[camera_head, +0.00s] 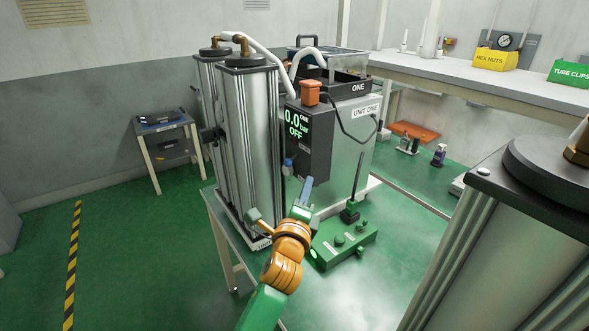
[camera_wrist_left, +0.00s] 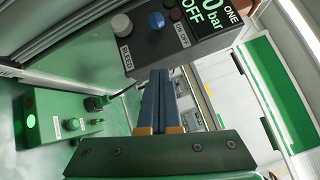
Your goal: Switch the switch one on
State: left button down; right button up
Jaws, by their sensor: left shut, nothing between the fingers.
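The dark control box of unit one (camera_head: 308,135) hangs on the silver unit and its display reads 0.0 bar OFF. In the left wrist view, the box (camera_wrist_left: 190,55) shows a blue knob (camera_wrist_left: 156,20), a grey knob (camera_wrist_left: 121,25) by the label BLEED and a small dark red part (camera_wrist_left: 176,14). The ON OFF label is near the blue knob and red part; I cannot tell which it belongs to. My left gripper (camera_head: 307,188) is shut and empty, below and in front of the box. Its blue fingers (camera_wrist_left: 158,98) point toward the box, apparently apart from the knobs.
Tall metal columns (camera_head: 250,150) stand left of the box. A green base with buttons (camera_head: 343,240) sits below, right of my left gripper. Another large column (camera_head: 490,250) fills the right foreground. A hose and a dark cable run near the box.

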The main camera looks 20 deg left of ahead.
aim_at(311, 167)
pick_arm(q)
jog(key=w, duration=0.2)
jog(key=w+r, duration=0.1)
jog(key=shift+a+p, duration=0.35)
jog(key=shift+p, duration=0.05)
jog(key=shift+w+a+r+p, duration=0.15)
jog(key=shift+a+p, duration=0.3)
jog(key=shift+a, duration=0.15)
jog(key=shift+w+a+r+p, duration=0.1)
jog(key=shift+a+r+p, duration=0.05)
jog(key=shift+a+p, duration=0.35)
jog(key=shift+a, duration=0.6)
jog(key=shift+d+f, duration=0.1)
jog(key=shift+w, duration=0.1)
